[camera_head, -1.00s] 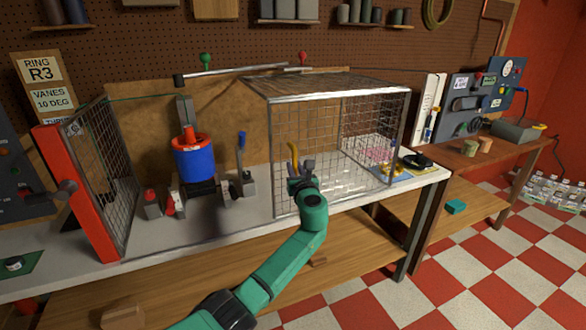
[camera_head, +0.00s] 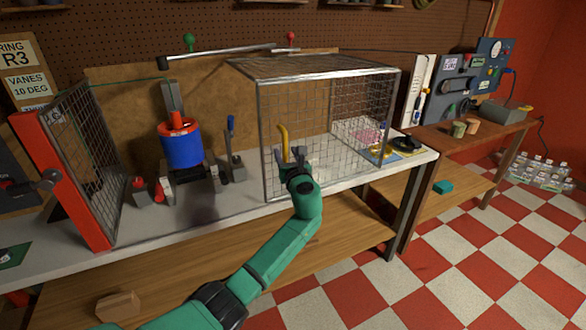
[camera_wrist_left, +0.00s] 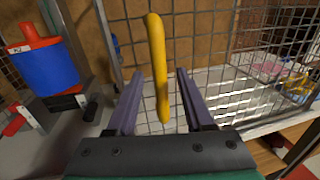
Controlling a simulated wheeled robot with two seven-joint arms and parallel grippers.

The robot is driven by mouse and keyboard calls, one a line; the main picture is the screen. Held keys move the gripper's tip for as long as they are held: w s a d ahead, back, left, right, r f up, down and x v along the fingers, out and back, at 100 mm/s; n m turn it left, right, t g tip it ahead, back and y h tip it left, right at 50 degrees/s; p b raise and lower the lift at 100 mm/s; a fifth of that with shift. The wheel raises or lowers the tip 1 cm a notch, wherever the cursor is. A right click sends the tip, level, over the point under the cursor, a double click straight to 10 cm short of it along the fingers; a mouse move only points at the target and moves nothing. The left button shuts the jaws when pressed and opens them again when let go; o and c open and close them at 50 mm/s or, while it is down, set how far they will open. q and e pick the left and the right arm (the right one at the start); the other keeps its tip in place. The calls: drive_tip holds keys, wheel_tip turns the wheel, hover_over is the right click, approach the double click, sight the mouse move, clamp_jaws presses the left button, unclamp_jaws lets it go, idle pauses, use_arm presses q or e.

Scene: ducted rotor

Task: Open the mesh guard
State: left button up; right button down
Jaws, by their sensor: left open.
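The mesh guard (camera_head: 362,67) is a wire cage with a metal frame on the right part of the bench, and its front panel stands upright. A yellow handle (camera_head: 283,143) is on the front mesh; it also shows large in the left wrist view (camera_wrist_left: 159,70). My left gripper (camera_head: 294,156) is in front of the handle. Its two fingers (camera_wrist_left: 155,100) are open, with the handle between them in the wrist picture; I cannot tell whether they touch it. My right gripper is not in view.
Left of the guard stand a blue and red ducted rotor (camera_head: 182,150) and a blue-topped lever (camera_head: 231,140). A red-framed mesh panel (camera_head: 62,182) stands at the bench's left end. A metal bar (camera_head: 220,57) spans above. A side table (camera_head: 447,143) is at right.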

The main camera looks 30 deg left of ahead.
use_arm(q)
drive_tip(key=b+v, duration=0.1)
drive_tip(key=v, duration=1.1)
drive_tip(key=shift+s+d+b, duration=0.2)
drive_tip(key=shift+s+b, duration=0.1)
drive_tip(key=shift+b, duration=0.05)
wheel_tip(320, 180, down, 26)
drive_tip(key=n+g+h, duration=0.3)
drive_tip(key=h, duration=0.3)
drive_tip(key=s+d+f+n+g+h, duration=0.1)
drive_tip(key=s+f+n+g+h, duration=0.15)
drive_tip(key=s+f, duration=0.55)
drive_tip(key=s+d+f+n+g+h, duration=0.15)
drive_tip(key=s+f+n, duration=0.25)
drive_tip(key=f, duration=0.8)
drive_tip(key=s+f+n+g+h, duration=0.1)
drive_tip(key=s+f+n, duration=0.4)
drive_tip(key=s, duration=0.6)
drive_tip(key=s+f+n+g, duration=0.2)
drive_tip(key=s+f+n, duration=0.3)
drive_tip(key=s, duration=0.6)
drive_tip(key=s+f+n+g+h, duration=0.1)
drive_tip(key=s+f+n, duration=0.4)
drive_tip(key=s, duration=0.6)
wheel_tip(320, 180, down, 2)
drive_tip(key=shift+f+g+h, duration=0.1)
drive_tip(key=shift+g+h, duration=0.2)
drive_tip(key=shift+g, duration=0.2)
